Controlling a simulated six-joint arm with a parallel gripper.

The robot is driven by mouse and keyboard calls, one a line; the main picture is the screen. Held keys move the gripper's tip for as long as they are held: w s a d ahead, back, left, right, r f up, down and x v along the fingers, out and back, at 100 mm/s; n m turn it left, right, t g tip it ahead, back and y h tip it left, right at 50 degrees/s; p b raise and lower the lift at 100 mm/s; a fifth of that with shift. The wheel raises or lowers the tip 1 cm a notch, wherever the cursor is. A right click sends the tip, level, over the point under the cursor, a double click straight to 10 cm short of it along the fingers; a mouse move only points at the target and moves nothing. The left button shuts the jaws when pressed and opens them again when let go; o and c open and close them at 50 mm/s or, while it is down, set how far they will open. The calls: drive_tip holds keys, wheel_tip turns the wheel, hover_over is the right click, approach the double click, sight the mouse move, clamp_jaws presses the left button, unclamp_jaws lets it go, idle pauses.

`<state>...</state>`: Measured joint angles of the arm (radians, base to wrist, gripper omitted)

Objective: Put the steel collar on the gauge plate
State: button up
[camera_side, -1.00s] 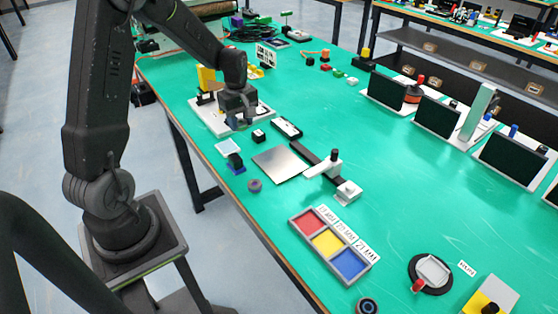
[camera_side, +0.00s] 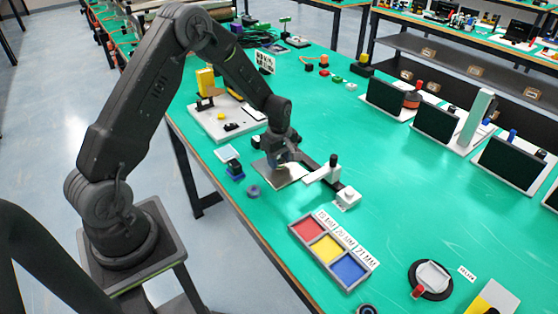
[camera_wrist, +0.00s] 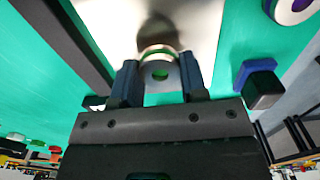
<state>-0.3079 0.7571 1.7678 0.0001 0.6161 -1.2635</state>
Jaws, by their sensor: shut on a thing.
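The gauge plate, a flat bright metal sheet (camera_side: 293,176), lies on the green table in the side view; it also fills the upper middle of the wrist view (camera_wrist: 110,22). My gripper (camera_side: 284,160) is over the plate's far part in the side view. In the wrist view my gripper (camera_wrist: 159,72) is shut on the steel collar (camera_wrist: 160,60), a small shiny ring with green showing through its hole. A dark shadow lies on the plate just beyond the collar. I cannot tell whether the collar touches the plate. In the side view my fingers mostly hide the collar.
A black bar with white blocks and a dark-topped post (camera_side: 333,161) stands right beside the plate. A purple-grey ring (camera_side: 253,191) and a blue stand with a dark block (camera_side: 235,169) are to the left. A red, yellow and blue sorting tray (camera_side: 314,262) lies nearer the camera.

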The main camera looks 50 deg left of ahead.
drive_tip(key=shift+f, duration=0.35)
drive_tip(key=shift+f, duration=0.15)
drive_tip(key=o, duration=0.9)
drive_tip(key=shift+o, duration=0.2)
